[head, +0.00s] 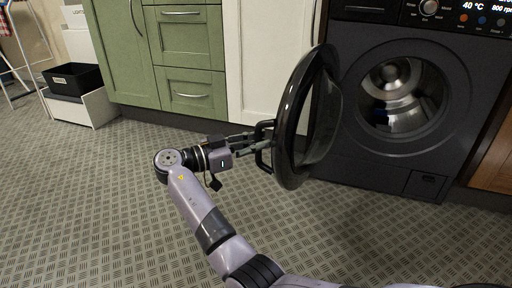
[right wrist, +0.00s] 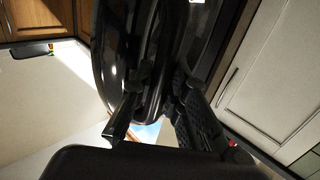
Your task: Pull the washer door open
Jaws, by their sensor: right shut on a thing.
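The dark washer (head: 405,110) stands at the right in the head view, with its round drum opening (head: 402,97) uncovered and something blue and white inside. Its round black door (head: 291,122) is swung wide open to the left, seen nearly edge-on. My right gripper (head: 266,143) is shut on the door handle (head: 263,146) on the door's outer side. In the right wrist view the two fingers (right wrist: 158,115) close around the handle, and the dark door (right wrist: 120,50) fills the upper middle. My left gripper does not show.
Green drawers (head: 192,92) and a white cabinet door (head: 262,60) stand behind the arm. A black bin (head: 74,78) sits on a white unit at the far left. The patterned floor (head: 110,200) in front is clear.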

